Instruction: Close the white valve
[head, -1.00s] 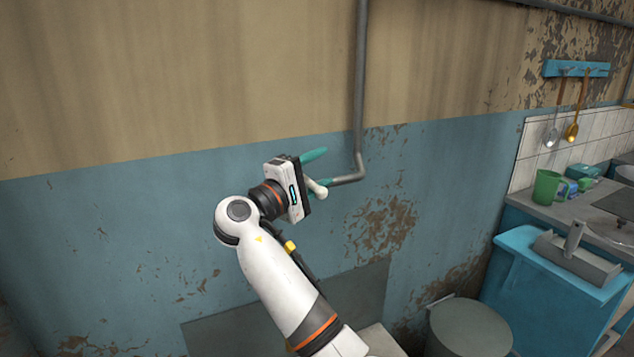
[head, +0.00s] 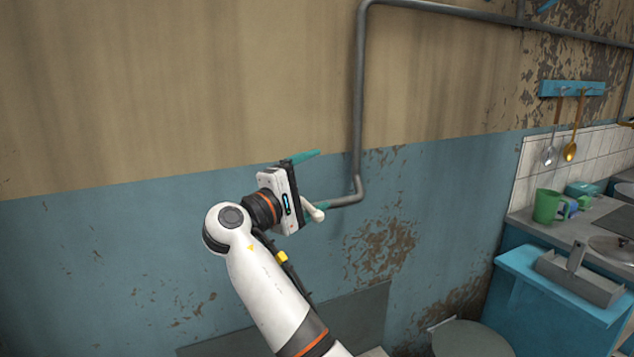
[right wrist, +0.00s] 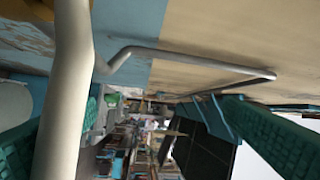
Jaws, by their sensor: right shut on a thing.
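In the right wrist view the white handle (right wrist: 72,95) runs large down the left side, in front of one teal finger; the other finger is at right. The valve's joint with the pipe is partly hidden. My left gripper is not in view.
A grey pipe (head: 360,100) climbs the wall and bends right. Open wall lies left of my arm.

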